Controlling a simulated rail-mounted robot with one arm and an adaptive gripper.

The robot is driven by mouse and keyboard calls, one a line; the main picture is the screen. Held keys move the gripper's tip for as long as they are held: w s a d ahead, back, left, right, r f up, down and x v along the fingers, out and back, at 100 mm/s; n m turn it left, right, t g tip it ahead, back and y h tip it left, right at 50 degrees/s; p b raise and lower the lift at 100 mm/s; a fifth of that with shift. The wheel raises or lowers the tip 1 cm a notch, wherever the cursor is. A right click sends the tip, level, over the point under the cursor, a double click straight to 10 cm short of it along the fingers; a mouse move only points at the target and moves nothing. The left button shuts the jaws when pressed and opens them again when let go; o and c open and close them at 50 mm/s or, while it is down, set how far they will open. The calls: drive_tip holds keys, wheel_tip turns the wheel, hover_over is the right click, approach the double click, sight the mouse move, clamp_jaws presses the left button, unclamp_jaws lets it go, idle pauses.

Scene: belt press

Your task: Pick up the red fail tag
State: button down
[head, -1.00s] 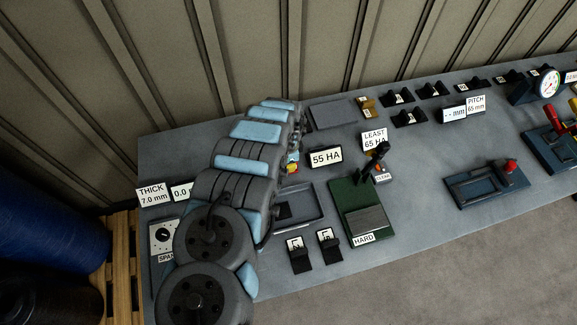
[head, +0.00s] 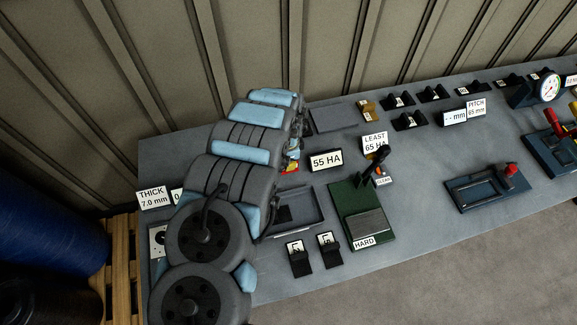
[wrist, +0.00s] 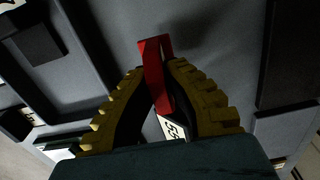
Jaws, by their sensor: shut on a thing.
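The red fail tag (wrist: 154,70) is a narrow red strip in the wrist view. It stands between the two yellow-and-black fingers of my gripper (wrist: 160,88), which are shut on it. Its upper end sticks out past the fingertips, above grey surface. In the head view my arm hides most of the gripper. Only a small bit of red and yellow (head: 292,168) shows at the arm's right edge, left of the 55 HA display. I cannot tell from these views how high the tag is above the bench.
The 55 HA display (head: 326,160) stands close to the right of my gripper. A green HARD fixture (head: 348,208) with a black lever, a dark tray (head: 312,222) and two small black tag stands (head: 299,262) are nearer the front. A flat grey pad (head: 334,117) lies behind.

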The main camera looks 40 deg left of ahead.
sight(285, 173)
drive_tip(key=shift+s+d+r, duration=0.15)
drive_tip(key=shift+s+r, duration=0.75)
drive_tip(key=shift+s+d+r, duration=0.1)
drive_tip(key=shift+s+r, duration=0.1)
drive_tip(key=shift+r, duration=0.25)
drive_tip(key=s+d+r+p, duration=0.3)
drive_tip(key=s+r+p, duration=0.4)
drive_tip(key=s+p, duration=0.4)
drive_tip(key=shift+p, duration=1.05)
drive_tip(key=shift+s, duration=0.15)
